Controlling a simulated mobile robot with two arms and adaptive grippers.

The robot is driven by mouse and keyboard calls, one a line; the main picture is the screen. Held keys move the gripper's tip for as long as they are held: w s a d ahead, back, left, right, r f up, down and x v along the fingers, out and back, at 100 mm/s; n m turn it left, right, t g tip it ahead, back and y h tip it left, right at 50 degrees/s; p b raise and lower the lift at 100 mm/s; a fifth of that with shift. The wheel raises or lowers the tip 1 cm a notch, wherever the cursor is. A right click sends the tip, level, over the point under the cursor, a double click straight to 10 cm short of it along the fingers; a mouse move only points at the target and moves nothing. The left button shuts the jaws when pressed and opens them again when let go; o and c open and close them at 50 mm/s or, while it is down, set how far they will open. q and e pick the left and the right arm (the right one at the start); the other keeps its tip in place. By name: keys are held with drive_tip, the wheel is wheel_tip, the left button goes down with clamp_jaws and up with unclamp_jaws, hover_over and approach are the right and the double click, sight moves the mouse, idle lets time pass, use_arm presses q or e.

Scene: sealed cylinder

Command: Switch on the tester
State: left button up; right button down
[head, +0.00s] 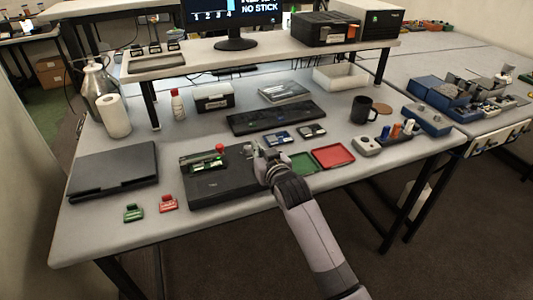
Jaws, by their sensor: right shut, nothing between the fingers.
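The tester appears to be the flat black box (222,187) near the front middle of the table. A green-trimmed fixture with a red knob (220,148) stands on its back left part. A small grey knob or switch (248,149) shows at its back right. My right gripper (260,152) is shut and empty, close beside that grey part at the box's right end. I cannot tell whether they touch. My forearm and gripper hide the right end of the box. My left gripper is not in view.
Green (300,162) and red (333,157) trays lie right of my gripper. Small green (133,213) and red (168,203) pieces lie front left, near a closed black case (114,170). A keyboard (274,118) and a mug (361,109) are behind. The front table edge is clear.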

drive_tip(key=r+v, duration=0.1)
drive_tip(key=v, duration=0.7)
drive_tip(key=shift+b, duration=0.45)
drive_tip(key=shift+s+d, duration=0.1)
